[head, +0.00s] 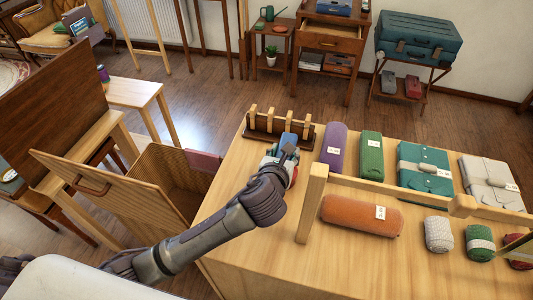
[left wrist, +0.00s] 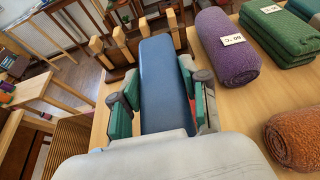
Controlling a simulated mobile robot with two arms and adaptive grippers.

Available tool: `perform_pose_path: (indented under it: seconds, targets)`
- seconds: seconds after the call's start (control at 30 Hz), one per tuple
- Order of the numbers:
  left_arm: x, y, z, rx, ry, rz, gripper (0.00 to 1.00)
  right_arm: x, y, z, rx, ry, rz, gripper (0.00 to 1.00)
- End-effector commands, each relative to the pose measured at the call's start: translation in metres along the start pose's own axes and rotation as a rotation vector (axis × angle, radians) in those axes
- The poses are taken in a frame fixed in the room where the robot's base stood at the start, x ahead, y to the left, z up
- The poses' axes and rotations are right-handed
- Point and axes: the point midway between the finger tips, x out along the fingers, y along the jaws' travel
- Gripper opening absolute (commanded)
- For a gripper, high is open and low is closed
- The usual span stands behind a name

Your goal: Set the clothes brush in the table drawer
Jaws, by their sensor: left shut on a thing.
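My left gripper (head: 284,154) is shut on a long, flat-faced blue object (head: 288,140). It also shows in the left wrist view (left wrist: 165,85), between the two green-padded fingers. No bristles show, so I cannot tell for sure that it is the clothes brush. A small dark wooden cabinet (head: 330,62) at the back has a drawer (head: 332,41) pulled open. My right gripper is not in view.
A panel with a handle (head: 90,187) stands open at left. The floor between is clear.

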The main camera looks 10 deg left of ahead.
Motion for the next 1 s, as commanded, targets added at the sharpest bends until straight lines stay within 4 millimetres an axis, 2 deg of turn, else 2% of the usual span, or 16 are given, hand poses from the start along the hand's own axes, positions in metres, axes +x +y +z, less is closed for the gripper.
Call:
perform_pose_path:
  seconds: [0.2, 0.33, 0.47, 0.6, 0.7, 0.83, 1.0]
  targets:
    - [-0.007, -0.016, 0.008, 0.0, -0.001, -0.001, 0.02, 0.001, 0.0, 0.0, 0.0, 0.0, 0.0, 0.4]
    - [-0.01, -0.01, 0.009, -0.002, 0.0, 0.005, 0.02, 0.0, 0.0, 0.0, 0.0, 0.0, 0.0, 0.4]
    - [-0.027, 0.024, 0.009, -0.018, 0.005, 0.024, 0.02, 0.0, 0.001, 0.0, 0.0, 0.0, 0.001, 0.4]
    - [-0.062, 0.071, 0.016, -0.029, 0.005, 0.041, 0.02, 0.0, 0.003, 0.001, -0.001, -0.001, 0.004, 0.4]
    - [-0.088, 0.093, 0.024, -0.025, 0.003, 0.041, 0.02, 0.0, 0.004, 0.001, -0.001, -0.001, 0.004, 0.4]
    - [-0.111, 0.108, 0.031, -0.013, -0.001, 0.036, 0.02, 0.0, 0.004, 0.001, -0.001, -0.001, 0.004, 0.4]
    - [-0.118, 0.111, 0.033, -0.013, 0.0, 0.032, 0.02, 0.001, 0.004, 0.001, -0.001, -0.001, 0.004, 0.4]
